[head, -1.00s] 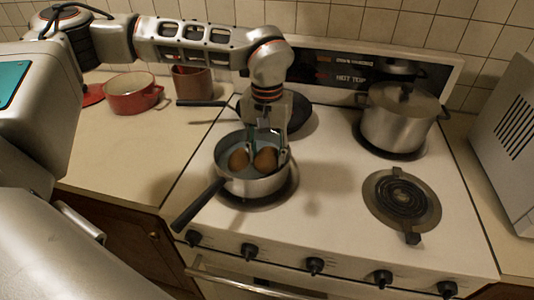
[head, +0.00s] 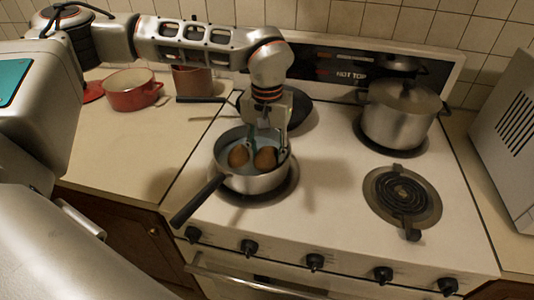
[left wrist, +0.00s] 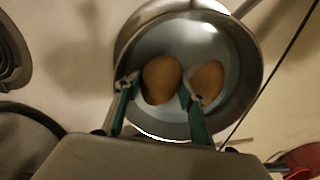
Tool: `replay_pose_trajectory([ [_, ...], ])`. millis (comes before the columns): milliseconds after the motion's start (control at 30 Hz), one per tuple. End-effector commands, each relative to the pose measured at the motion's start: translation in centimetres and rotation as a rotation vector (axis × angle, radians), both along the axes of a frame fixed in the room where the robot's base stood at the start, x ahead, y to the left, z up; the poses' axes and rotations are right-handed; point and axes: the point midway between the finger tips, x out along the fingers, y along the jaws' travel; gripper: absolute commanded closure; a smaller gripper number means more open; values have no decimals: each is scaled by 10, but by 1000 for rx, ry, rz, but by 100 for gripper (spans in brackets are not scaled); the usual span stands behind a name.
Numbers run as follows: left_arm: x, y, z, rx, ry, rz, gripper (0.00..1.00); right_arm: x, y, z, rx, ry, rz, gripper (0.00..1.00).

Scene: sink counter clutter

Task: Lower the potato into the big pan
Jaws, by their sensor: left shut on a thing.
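The big pan (head: 253,184) sits on the front left burner of the stove, its dark handle pointing to the lower left. Two brown potatoes show within its rim. My left gripper (head: 267,151) reaches down into the pan and is shut on the right-hand potato (head: 265,158). In the left wrist view this held potato (left wrist: 162,78) lies between the green fingers (left wrist: 157,104). I cannot tell whether it touches the pan floor. The other potato (head: 238,156) lies beside it in the pan, outside the fingers; it also shows in the left wrist view (left wrist: 207,80). My right gripper is not in view.
A lidded steel pot (head: 400,122) stands on the back right burner. A dark pan (head: 299,107) is behind my gripper. A red pot (head: 132,92) and a brown container (head: 193,82) stand on the left counter.

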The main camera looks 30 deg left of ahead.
Motion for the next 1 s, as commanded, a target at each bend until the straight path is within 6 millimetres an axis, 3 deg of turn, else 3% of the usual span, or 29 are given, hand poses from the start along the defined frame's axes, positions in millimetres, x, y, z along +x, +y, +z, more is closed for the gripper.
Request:
replay_pose_trajectory([
  [233,0,0,0,0,-1,0,86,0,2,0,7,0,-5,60],
  [267,0,0,0,-1,-1,0,58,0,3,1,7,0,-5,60],
  [333,0,0,0,-1,-1,0,41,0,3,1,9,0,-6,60],
  [700,1,0,5,-1,-2,-1,41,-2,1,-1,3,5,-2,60],
  [867,1,0,27,-1,-4,0,41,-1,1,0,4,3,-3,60],
  [1000,1,0,56,-1,-5,1,41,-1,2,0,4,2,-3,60],
])
